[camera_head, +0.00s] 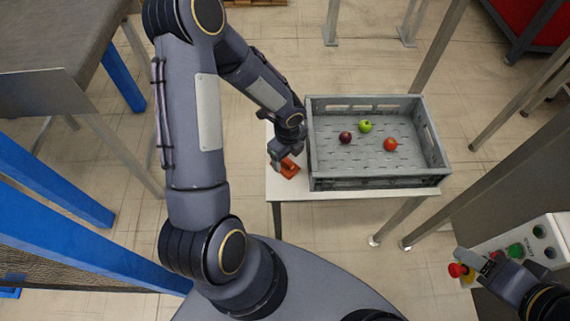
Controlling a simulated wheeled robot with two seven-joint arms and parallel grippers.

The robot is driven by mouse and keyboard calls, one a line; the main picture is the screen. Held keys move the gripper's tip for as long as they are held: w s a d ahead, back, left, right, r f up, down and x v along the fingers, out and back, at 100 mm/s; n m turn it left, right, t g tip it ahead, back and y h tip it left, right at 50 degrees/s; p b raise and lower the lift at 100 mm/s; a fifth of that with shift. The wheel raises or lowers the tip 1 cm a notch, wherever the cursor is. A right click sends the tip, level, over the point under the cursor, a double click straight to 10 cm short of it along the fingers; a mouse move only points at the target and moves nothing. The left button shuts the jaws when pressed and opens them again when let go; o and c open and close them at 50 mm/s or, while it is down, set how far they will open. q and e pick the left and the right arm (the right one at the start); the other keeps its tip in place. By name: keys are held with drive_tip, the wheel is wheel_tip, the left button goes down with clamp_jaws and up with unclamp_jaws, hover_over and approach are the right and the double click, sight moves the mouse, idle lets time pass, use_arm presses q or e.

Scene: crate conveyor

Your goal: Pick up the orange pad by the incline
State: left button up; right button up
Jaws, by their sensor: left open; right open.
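The orange pad (290,168) lies on the white table (285,187) near its left edge, beside the grey crate. My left gripper (283,163) is at the pad, pointing down over it, and hides part of it. It is open. I cannot tell whether its fingers touch the pad. My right gripper (472,260) is at the lower right, next to a control box, and is open. No incline can be made out clearly.
The grey crate (375,183) on the table holds a dark fruit (345,138), a green apple (365,126) and a red fruit (390,144). The control box (530,245) with buttons stands at the right. A conveyor (45,40) and blue beams (60,225) are at the left.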

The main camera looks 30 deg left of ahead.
sight(287, 161)
use_arm(q)
drive_tip(key=shift+f, duration=1.6)
drive_tip(key=shift+a, duration=0.1)
drive_tip(key=shift+c, duration=0.3)
drive_tip(key=c, duration=1.1)
drive_tip(key=shift+r, duration=0.5)
wheel_tip(287, 161, up, 3)
drive_tip(key=shift+f, duration=0.15)
drive_tip(key=s+d+r, duration=0.2)
drive_tip(key=s+r, duration=0.1)
drive_tip(key=s, duration=0.1)
drive_tip(key=s+d+r, duration=0.2)
drive_tip(key=s+r, duration=0.1)
drive_tip(key=s, duration=0.1)
drive_tip(key=s+d+r, duration=0.3)
drive_tip(key=s, duration=0.1)
drive_tip(key=shift+s+d+r, duration=0.1)
drive_tip(key=shift+r, duration=0.1)
